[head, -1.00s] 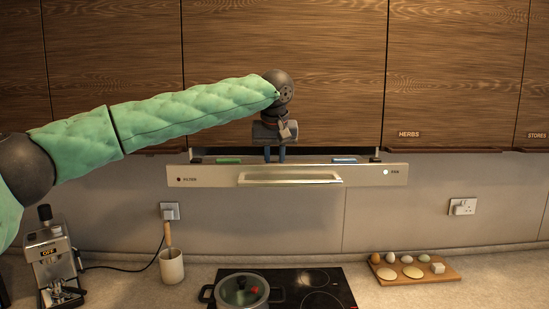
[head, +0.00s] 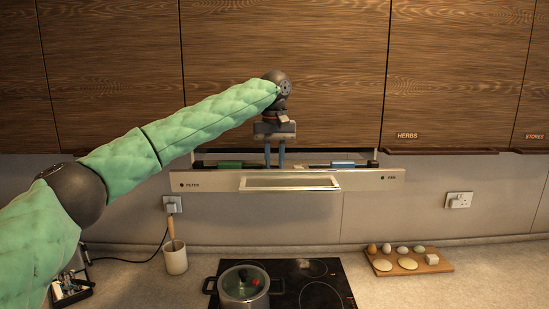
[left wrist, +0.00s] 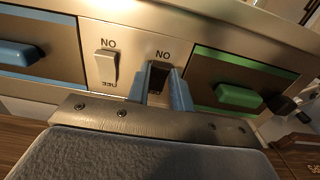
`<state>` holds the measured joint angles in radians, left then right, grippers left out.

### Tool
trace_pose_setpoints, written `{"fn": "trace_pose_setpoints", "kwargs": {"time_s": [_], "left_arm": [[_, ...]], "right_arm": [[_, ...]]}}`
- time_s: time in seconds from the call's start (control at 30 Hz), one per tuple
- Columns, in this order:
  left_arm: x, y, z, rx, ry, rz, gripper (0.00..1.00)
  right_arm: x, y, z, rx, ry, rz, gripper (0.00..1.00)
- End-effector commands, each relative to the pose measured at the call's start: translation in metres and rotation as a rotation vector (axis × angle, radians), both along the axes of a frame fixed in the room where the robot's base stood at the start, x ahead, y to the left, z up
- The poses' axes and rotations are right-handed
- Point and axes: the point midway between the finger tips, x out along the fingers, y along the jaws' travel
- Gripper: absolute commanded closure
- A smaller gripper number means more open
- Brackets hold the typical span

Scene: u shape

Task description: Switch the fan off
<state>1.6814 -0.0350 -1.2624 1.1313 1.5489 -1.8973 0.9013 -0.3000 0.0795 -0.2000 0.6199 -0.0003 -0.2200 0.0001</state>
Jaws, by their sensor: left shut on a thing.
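The range hood (head: 215,182) has FILTER lettered at its front left and FAN (head: 392,178) at its front right. The small lamp (head: 382,178) beside FAN looks dark green and unlit. In the left wrist view two rocker switches sit side by side in the metal panel, with their lettering upside down. The bare pale switch (left wrist: 107,68) lies on the blue block's side. My left gripper (head: 274,162) points down at the hood from above. Its blue fingers (left wrist: 162,78) are around the other switch (left wrist: 158,74), on the green block's side, and mostly hide it. My right gripper is not in view.
A green block (left wrist: 237,96) and a blue block (left wrist: 18,54) flank the switches. The hood's handle bar (head: 290,184) sticks out in front. Wooden cabinets (head: 285,60) rise close behind my gripper. A lidded pot (head: 243,284) stands on the hob below.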

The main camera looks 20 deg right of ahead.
Motion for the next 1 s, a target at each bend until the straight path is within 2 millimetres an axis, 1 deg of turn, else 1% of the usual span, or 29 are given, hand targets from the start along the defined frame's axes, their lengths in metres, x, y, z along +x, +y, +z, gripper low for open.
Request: {"fn": "trace_pose_setpoints", "kwargs": {"time_s": [0.07,0.1,0.2,0.47,0.6,0.67,0.77,0.9,1.0], "left_arm": [[0.000,0.000,0.003,-0.002,-0.003,0.000,1.00],[0.000,0.000,0.003,-0.002,-0.003,0.000,0.74],[0.000,0.000,0.003,-0.002,-0.002,0.000,0.56],[0.000,0.000,0.001,-0.001,-0.002,0.000,0.56],[0.000,0.000,0.006,-0.001,-0.003,0.000,0.56],[0.000,-0.001,0.012,0.000,-0.003,0.001,0.56],[0.000,0.000,0.026,-0.002,-0.003,0.001,0.56],[0.000,-0.001,0.050,-0.001,-0.003,0.001,0.56],[0.001,0.000,0.064,-0.001,-0.004,0.003,0.56]], "right_arm": [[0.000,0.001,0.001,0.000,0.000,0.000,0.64],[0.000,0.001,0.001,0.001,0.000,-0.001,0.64],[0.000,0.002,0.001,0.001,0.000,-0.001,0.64],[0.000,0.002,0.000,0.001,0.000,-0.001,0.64],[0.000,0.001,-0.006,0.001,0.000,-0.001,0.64],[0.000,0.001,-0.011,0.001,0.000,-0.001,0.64],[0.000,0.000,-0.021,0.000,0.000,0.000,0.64],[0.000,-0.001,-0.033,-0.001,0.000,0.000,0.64],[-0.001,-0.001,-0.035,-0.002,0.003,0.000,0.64]]}}
